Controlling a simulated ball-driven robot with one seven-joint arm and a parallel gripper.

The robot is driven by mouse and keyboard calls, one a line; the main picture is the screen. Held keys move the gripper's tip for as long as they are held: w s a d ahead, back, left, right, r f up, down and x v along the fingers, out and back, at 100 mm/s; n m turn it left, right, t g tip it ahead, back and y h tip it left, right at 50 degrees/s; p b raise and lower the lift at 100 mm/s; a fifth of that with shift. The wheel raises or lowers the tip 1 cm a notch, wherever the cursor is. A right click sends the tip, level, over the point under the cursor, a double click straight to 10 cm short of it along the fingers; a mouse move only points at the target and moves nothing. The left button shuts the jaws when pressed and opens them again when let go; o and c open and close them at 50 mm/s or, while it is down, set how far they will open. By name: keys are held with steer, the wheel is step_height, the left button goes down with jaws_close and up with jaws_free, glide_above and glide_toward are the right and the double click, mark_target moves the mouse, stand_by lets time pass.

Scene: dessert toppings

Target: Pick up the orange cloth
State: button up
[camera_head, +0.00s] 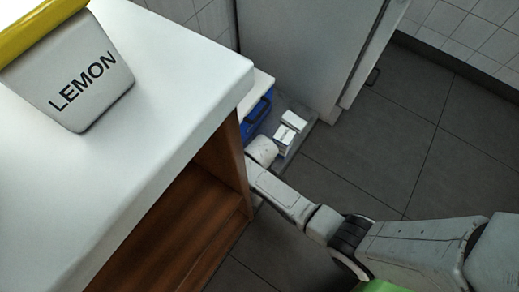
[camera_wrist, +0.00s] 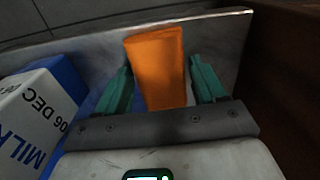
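The orange cloth (camera_wrist: 158,68) shows in the wrist view as a flat-sided orange shape standing between the two green fingers of my gripper (camera_wrist: 160,85). The fingers are spread, one on each side of it. A thin gap shows at the right finger; whether the left finger touches the cloth I cannot tell. In the head view the cloth is not visible, and my gripper's fingers are hidden beside the counter's edge, where my arm reaches down.
A milk carton (camera_wrist: 38,112) marked "06 DEC" stands close at left in the wrist view. A grey panel edge (camera_wrist: 215,22) runs behind the cloth. In the head view, a white counter (camera_head: 165,110) bears a lemon container (camera_head: 75,75). White boxes (camera_head: 284,138) lie low near my arm.

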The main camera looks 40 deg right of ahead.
steer(key=c, duration=0.7)
step_height(320, 180, up, 10)
steer(key=p, duration=0.6)
